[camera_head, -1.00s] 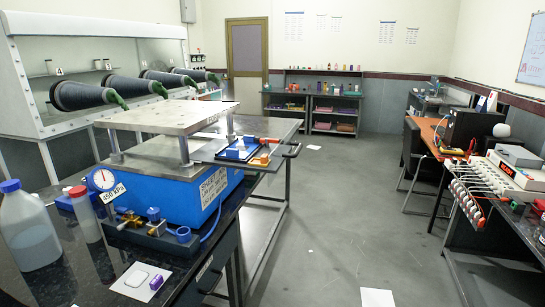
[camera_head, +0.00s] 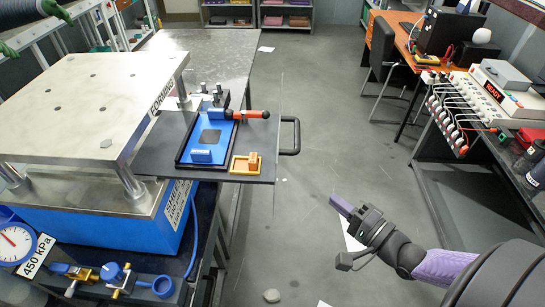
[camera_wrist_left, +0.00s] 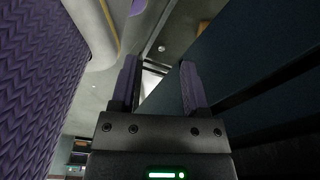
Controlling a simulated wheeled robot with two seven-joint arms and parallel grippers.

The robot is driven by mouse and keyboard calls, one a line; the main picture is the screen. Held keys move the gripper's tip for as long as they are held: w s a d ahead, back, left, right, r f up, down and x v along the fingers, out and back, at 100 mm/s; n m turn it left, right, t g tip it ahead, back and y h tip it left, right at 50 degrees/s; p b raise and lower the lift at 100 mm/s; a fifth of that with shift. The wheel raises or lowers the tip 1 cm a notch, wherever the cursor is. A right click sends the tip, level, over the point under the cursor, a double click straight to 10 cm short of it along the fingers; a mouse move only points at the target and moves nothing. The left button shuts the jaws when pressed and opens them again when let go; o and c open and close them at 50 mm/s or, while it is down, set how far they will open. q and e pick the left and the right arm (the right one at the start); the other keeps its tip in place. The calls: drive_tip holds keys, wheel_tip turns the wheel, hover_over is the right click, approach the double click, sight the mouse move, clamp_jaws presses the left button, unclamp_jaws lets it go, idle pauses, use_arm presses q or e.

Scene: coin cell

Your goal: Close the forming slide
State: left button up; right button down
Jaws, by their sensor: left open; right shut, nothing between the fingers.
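The forming slide (camera_head: 262,133) is a dark flat plate drawn out to the right from under the metal top of the blue press (camera_head: 100,215). A black bar handle (camera_head: 296,137) is on its right edge. A blue tray (camera_head: 210,140) lies on the slide. My right gripper (camera_head: 345,208) is shut and empty, over the floor to the lower right of the handle and apart from it. My left gripper is outside the head view. In the left wrist view its fingers (camera_wrist_left: 158,88) are open with nothing between them.
A red-orange handled tool (camera_head: 247,115) and a small yellow tray (camera_head: 245,164) lie on the slide. A pressure gauge (camera_head: 15,242) and brass valves (camera_head: 115,277) are at the press's front. The floor right of the handle is clear. A bench with devices (camera_head: 490,95) stands at right.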

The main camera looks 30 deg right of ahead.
sight(195, 174)
use_arm(q)
drive_tip(key=shift+s+a+f, duration=0.15)
drive_tip(key=shift+s+a, duration=0.05)
drive_tip(key=shift+s, duration=0.2)
use_arm(e)
drive_tip(key=a+x, duration=0.2)
drive_tip(key=x, duration=0.9)
drive_tip(key=shift+a, duration=0.45)
drive_tip(key=w+a+b, duration=0.1)
drive_tip(key=w+a, duration=0.2)
drive_tip(key=a, duration=0.2)
drive_tip(key=w+a+b, duration=0.1)
drive_tip(key=w+a, duration=0.3)
drive_tip(key=a, duration=0.2)
drive_tip(key=w+a+b, duration=0.1)
drive_tip(key=w+a, duration=0.2)
drive_tip(key=a, duration=0.3)
drive_tip(key=shift+w+b, duration=0.15)
drive_tip(key=shift+b, duration=0.25)
use_arm(q)
drive_tip(key=shift+s+a+f, duration=0.1)
drive_tip(key=shift+a+f, duration=0.05)
drive_tip(key=shift+f, duration=0.85)
drive_tip(key=shift+s+a+f, duration=0.1)
drive_tip(key=shift+a+f, duration=0.05)
drive_tip(key=shift+f, duration=0.85)
use_arm(e)
drive_tip(key=shift+w+a, duration=0.4)
drive_tip(key=shift+a, duration=0.3)
